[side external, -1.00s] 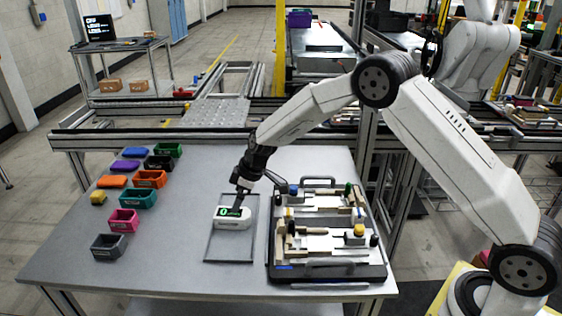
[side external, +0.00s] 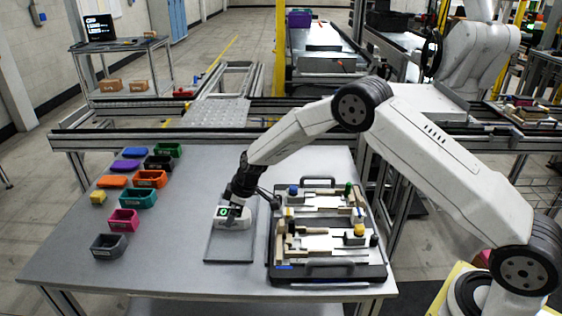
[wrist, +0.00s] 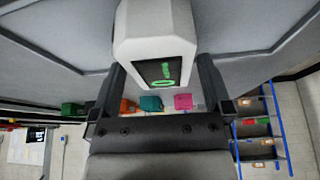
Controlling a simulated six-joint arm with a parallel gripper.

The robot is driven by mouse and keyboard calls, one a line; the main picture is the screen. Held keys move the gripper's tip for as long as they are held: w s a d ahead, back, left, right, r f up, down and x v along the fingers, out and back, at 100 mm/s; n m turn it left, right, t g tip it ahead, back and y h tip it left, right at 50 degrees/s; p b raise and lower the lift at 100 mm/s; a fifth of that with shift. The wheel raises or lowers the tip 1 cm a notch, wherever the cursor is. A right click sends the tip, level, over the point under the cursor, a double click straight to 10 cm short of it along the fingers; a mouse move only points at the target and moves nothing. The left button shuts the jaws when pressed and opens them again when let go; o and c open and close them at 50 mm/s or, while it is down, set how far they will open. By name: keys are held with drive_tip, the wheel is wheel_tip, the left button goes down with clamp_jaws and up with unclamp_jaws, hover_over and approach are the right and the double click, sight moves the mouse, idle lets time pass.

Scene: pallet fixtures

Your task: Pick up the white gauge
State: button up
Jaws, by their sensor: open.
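The white gauge (side external: 234,222) has a dark screen with a green digit. It rests on the grey tray (side external: 228,252) on the table, and my gripper (side external: 236,208) is right over it, partly covering its screen. In the wrist view the white gauge (wrist: 158,42) fills the upper middle. The two dark fingers of my gripper (wrist: 160,85) stand apart, one on each side of it. I cannot tell whether they touch it.
A fixture pallet (side external: 325,268) with blocks and coloured knobs stands close to the right. Several coloured bins, such as the pink bin (side external: 123,221), line the table's left. The table (side external: 165,265) is clear between bins and tray.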

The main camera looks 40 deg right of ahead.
drive_tip(key=shift+w+a+f, duration=0.1)
drive_tip(key=shift+a+f, duration=0.05)
drive_tip(key=shift+f, duration=0.25)
drive_tip(key=c, duration=1.3)
drive_tip(key=shift+o, duration=0.2)
drive_tip(key=shift+r, duration=0.15)
drive_tip(key=shift+r, duration=0.85)
drive_tip(key=s+d+r, duration=0.1)
drive_tip(key=s+r, duration=1)
drive_tip(key=s, duration=0.3)
drive_tip(key=shift+d, duration=0.3)
